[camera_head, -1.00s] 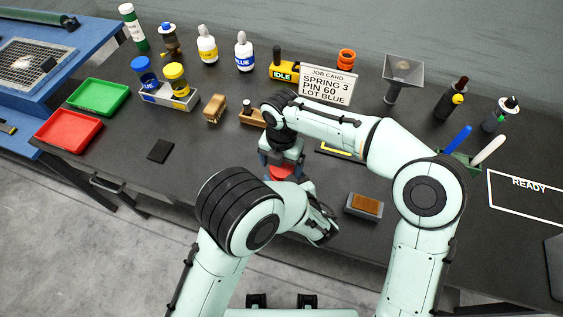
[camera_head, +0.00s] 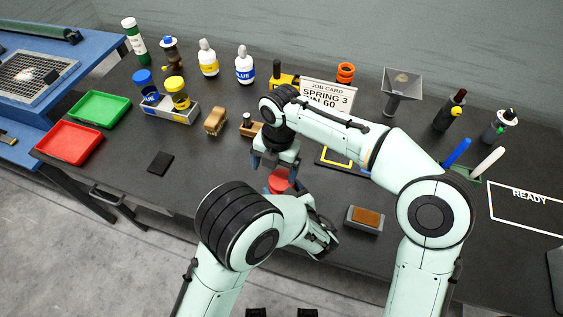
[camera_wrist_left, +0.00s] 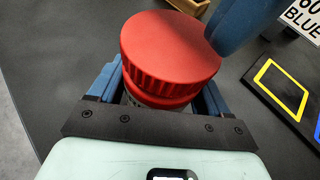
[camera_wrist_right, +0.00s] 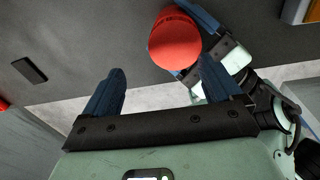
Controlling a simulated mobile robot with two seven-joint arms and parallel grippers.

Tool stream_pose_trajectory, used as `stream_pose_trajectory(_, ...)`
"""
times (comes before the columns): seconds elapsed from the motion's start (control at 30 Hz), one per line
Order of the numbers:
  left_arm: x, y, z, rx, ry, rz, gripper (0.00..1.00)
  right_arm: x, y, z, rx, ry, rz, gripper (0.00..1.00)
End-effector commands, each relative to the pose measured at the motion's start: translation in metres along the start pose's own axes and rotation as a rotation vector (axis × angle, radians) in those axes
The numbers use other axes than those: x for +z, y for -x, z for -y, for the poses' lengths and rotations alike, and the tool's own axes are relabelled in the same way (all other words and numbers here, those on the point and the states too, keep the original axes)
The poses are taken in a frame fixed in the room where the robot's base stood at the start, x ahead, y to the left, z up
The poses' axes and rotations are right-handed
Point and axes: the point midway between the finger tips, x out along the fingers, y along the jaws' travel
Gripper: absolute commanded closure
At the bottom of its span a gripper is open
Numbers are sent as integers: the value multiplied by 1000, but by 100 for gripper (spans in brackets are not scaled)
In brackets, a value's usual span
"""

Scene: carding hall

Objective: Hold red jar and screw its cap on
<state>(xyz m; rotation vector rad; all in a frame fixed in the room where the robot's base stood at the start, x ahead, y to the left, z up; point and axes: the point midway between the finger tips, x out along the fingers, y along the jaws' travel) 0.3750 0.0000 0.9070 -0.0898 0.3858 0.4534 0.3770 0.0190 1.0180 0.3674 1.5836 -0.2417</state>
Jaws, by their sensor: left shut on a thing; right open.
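The red jar (camera_wrist_left: 150,101) stands between the blue fingers of my left gripper (camera_wrist_left: 160,95), which is shut on it. A broad red cap (camera_wrist_left: 170,48) with a ribbed side sits on top of the jar and hides most of it. I cannot tell how tightly it is seated. In the head view the cap (camera_head: 280,181) shows just above my left wrist. My right gripper (camera_head: 273,164) is open and empty, just above and behind the cap. In the right wrist view the cap (camera_wrist_right: 174,40) is beyond the right fingertips, off to the right finger's side.
A brown-topped block (camera_head: 365,219) lies right of the jar. A small wooden stand (camera_head: 250,125) and the job card (camera_head: 326,98) are behind. A yellow-outlined mat (camera_wrist_left: 281,88) lies near the right arm. A black pad (camera_head: 160,163) is to the left, with bare bench around it.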

Motion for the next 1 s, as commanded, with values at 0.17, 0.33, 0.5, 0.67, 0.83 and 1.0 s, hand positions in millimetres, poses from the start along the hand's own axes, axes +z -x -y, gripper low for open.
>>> stream_pose_trajectory(0.17,1,0,0,-1,1,2,100,-22,13,-61,293,-48,-118,8)
stream_pose_trajectory(0.33,1,0,0,-1,1,2,100,-34,56,-132,669,-186,-245,8)
stream_pose_trajectory(0.5,1,0,0,-1,1,2,100,-15,116,-182,1026,-431,-338,8)
stream_pose_trajectory(0.67,1,0,0,-1,1,2,100,29,164,-200,1289,-749,-380,8)
stream_pose_trajectory(0.83,1,0,0,-1,1,2,100,88,185,-186,1450,-1167,-374,8)
stream_pose_trajectory(1.0,1,0,0,-1,1,2,100,134,168,-148,1448,-1629,-315,8)
